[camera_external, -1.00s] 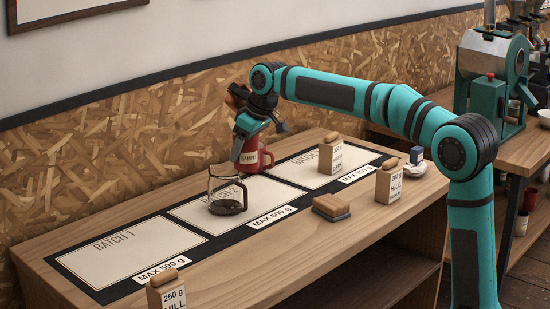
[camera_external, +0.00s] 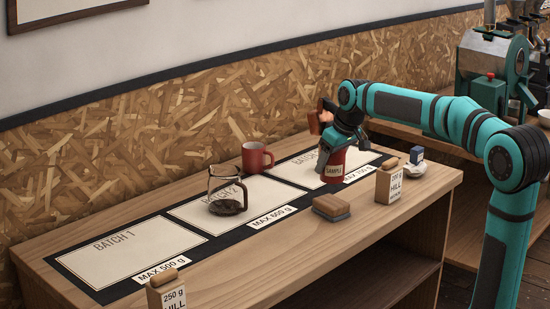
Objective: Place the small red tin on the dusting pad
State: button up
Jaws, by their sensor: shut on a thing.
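The small red tin (camera_external: 333,174) with a "SAMPLE" label is upright in my gripper (camera_external: 337,150). My gripper points down and is shut on the tin's upper part. The tin is in front of the right-hand batch sheet as seen here; I cannot tell its exact height above the table. A low brown-and-grey block (camera_external: 331,208), which looks like the dusting pad, lies on the bare wood in front of the mat. It shows just below the tin in the picture, apart from it, with nothing on top.
A glass carafe (camera_external: 227,190) and a red mug (camera_external: 257,158) stand to the left. Another bag (camera_external: 167,290) is front left. The batch 1 sheet (camera_external: 130,252) is clear.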

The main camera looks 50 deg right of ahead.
aim_at(330, 181)
jog(key=shift+f, duration=3.05)
jog(key=o, duration=1)
jog(key=shift+f, duration=0.1)
jog(key=v, duration=1.2)
